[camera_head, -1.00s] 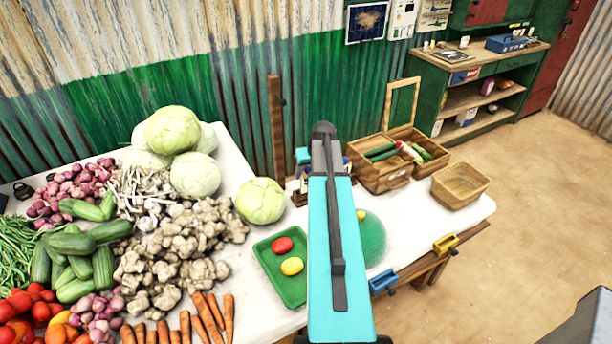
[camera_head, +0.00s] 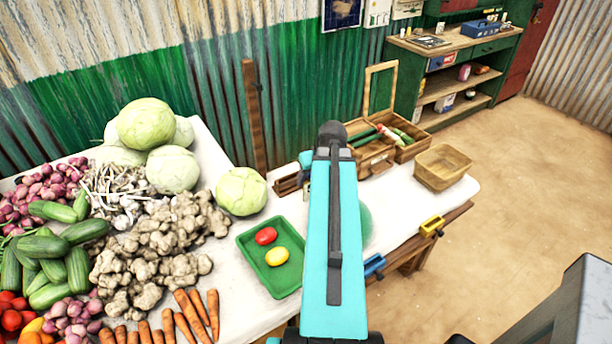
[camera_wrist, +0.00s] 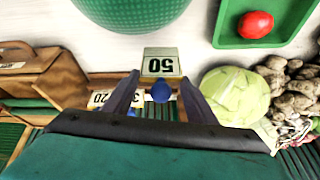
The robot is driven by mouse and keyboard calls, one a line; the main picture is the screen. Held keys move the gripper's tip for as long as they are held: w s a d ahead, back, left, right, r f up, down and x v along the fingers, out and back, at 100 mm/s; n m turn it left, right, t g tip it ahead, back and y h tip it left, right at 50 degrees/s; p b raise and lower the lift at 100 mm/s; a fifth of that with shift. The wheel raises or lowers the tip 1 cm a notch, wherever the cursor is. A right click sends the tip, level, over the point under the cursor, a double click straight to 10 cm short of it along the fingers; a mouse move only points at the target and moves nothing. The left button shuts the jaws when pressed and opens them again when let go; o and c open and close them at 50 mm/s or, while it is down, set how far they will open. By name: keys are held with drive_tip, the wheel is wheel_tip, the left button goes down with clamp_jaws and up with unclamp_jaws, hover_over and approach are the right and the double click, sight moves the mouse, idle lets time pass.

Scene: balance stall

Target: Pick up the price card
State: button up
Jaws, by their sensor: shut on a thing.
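A price card reading "50" (camera_wrist: 161,63) shows upside down in the wrist view, pale with dark digits. A blue knob (camera_wrist: 161,92) is at its near edge. My gripper (camera_wrist: 160,82) is shut on the card, one finger on each side of the knob. More cards with numbers such as "20" (camera_wrist: 102,98) are in a wooden rack behind it, partly hidden by a finger. In the head view my teal arm hides the gripper and the held card; part of the wooden rack (camera_head: 288,184) shows left of the arm.
A green tray (camera_head: 250,262) with a red and a yellow item lies left of my arm. A cabbage (camera_head: 241,191) is near the rack. A green round thing (camera_wrist: 130,12) is close to the card. A wooden box (camera_head: 374,158) and basket (camera_head: 443,166) stand right.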

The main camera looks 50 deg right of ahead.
drive_tip(key=shift+s+a, duration=0.15)
drive_tip(key=shift+s, duration=0.25)
drive_tip(key=shift+r, duration=0.1)
idle(0.4)
drive_tip(key=shift+r+p, duration=1.15)
drive_tip(key=shift+r, duration=0.55)
drive_tip(key=w+a+r+n+y+b, duration=0.1)
drive_tip(key=w+a+r, duration=0.2)
drive_tip(key=w+a, duration=0.65)
drive_tip(key=w+a+r+n, duration=0.2)
drive_tip(key=w+a+r, duration=0.1)
drive_tip(key=w+a, duration=0.65)
drive_tip(key=w+a+r+n, duration=0.1)
drive_tip(key=w+a+r, duration=0.1)
drive_tip(key=a, duration=0.7)
drive_tip(key=w+a+r+b, duration=0.1)
drive_tip(key=w+a+r, duration=0.1)
drive_tip(key=a, duration=0.7)
drive_tip(key=w+a+r+n+y, duration=0.1)
drive_tip(key=a+r, duration=0.3)
drive_tip(key=a, duration=0.6)
drive_tip(key=shift+w+n+b, duration=0.3)
drive_tip(key=shift+w+b, duration=0.05)
drive_tip(key=shift+w, duration=0.4)
